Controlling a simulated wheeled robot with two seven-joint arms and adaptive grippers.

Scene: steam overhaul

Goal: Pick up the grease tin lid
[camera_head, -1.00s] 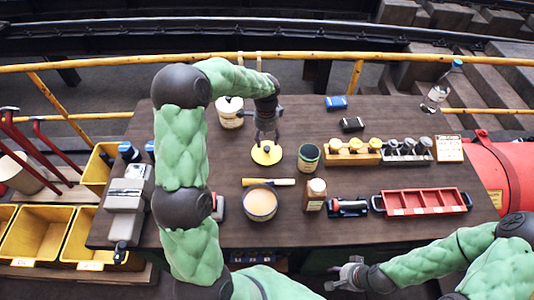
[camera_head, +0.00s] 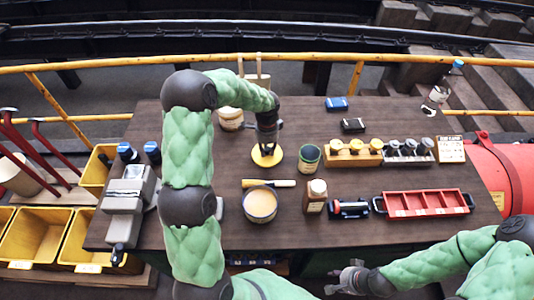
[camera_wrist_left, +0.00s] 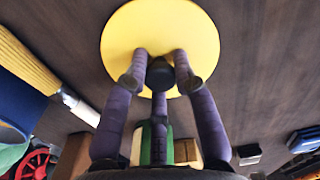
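The grease tin lid, a yellow disc with a black knob (camera_head: 267,156), lies flat on the brown table, and it fills the top of the left wrist view (camera_wrist_left: 160,30). My left gripper (camera_head: 267,145) points down over it. In the left wrist view its fingers (camera_wrist_left: 160,80) stand around the black knob, with the tips close to it; firm contact does not show. An open round tin (camera_head: 260,205) with pale tan contents stands in front of the lid. My right gripper (camera_head: 347,278) is empty, fingers spread, off the table's front edge.
A brush with a yellow handle (camera_head: 270,183) lies between lid and tin. A green can (camera_head: 309,157) stands right of the lid, a cream pot (camera_head: 230,119) behind left. Table right of the knob's rear side is bare.

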